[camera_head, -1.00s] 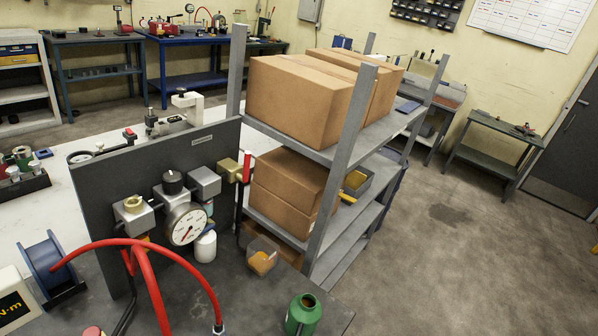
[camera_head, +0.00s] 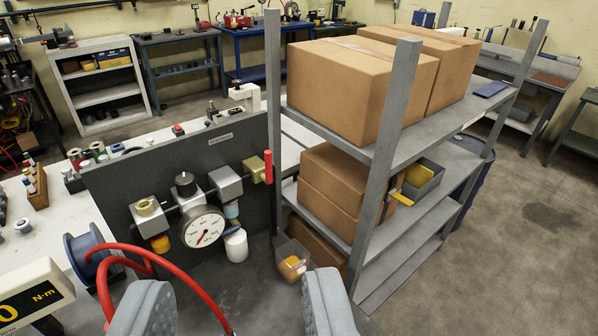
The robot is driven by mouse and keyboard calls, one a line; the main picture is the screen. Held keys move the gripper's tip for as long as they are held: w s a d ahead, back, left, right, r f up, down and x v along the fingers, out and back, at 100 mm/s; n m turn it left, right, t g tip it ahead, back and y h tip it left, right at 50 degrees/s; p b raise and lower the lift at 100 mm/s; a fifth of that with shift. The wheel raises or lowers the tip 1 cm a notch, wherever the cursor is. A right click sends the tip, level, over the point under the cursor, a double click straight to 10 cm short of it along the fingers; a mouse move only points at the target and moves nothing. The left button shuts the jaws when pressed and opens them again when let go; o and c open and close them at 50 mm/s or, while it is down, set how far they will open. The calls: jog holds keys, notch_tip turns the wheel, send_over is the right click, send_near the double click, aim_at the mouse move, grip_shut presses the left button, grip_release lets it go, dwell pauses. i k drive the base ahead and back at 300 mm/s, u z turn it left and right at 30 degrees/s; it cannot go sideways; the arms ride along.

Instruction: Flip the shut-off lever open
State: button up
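The shut-off lever (camera_head: 268,167) is a small red handle on a brass valve (camera_head: 255,171), at the right end of the pipe row on a dark upright panel (camera_head: 120,182). The lever stands upright beside the valve body. My gripper (camera_head: 237,290) shows as two grey fingers at the bottom of the picture, wide apart with nothing between them. It is nearer to the camera and lower in the picture than the lever, and not touching it.
Left of the valve are grey blocks, a black knob (camera_head: 185,184) and a pressure gauge (camera_head: 203,227). A red hose (camera_head: 187,288) arches in front. A shelf post (camera_head: 274,95) stands close to the lever.

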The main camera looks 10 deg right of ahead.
aim_at(267, 177)
jog(key=u, duration=1.6)
jog(key=k, duration=0.65)
jog(key=z, duration=0.8)
jog(key=i, duration=1)
